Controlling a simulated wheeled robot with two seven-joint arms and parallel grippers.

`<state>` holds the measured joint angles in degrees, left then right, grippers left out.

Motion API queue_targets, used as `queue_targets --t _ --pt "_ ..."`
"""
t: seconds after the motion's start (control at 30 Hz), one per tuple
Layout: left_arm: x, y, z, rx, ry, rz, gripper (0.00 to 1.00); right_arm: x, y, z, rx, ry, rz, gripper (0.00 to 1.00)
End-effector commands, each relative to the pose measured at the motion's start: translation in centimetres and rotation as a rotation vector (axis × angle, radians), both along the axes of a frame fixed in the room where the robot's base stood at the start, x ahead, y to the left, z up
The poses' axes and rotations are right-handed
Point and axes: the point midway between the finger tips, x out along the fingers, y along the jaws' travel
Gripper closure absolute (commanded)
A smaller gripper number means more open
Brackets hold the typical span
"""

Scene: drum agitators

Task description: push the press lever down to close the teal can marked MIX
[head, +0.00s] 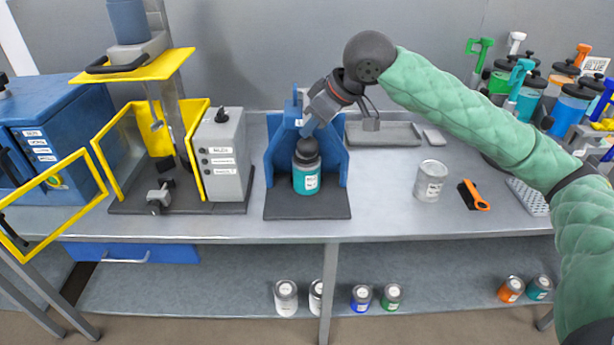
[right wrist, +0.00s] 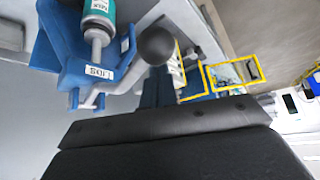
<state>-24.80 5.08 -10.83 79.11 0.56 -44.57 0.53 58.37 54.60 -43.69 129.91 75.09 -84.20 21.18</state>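The teal can (head: 306,181) with a white label stands upright on the dark base of the blue press (head: 334,161). It also shows upside down at the top of the right wrist view (right wrist: 97,7), where its label appears to read MIX. The press lever's dark round knob (right wrist: 155,45) is just beyond my right gripper (right wrist: 165,115). In the head view the knob appears in front of the can's top, so the lid's seating is hidden. My right gripper (head: 316,114) is above the can at the press; its finger opening cannot be made out. My left gripper is not in view.
A yellow-framed machine (head: 150,121) with a grey control box (head: 221,155) stands left of the press. The bench in front of the tray is mostly clear.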

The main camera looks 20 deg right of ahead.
Motion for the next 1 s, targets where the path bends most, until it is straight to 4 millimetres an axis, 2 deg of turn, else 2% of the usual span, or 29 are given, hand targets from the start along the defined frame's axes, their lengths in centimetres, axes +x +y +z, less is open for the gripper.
queue_targets --t 1.0 --pt "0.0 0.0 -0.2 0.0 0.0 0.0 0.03 0.2 -0.1 -2.0 -0.001 0.002 -0.001 1.0"
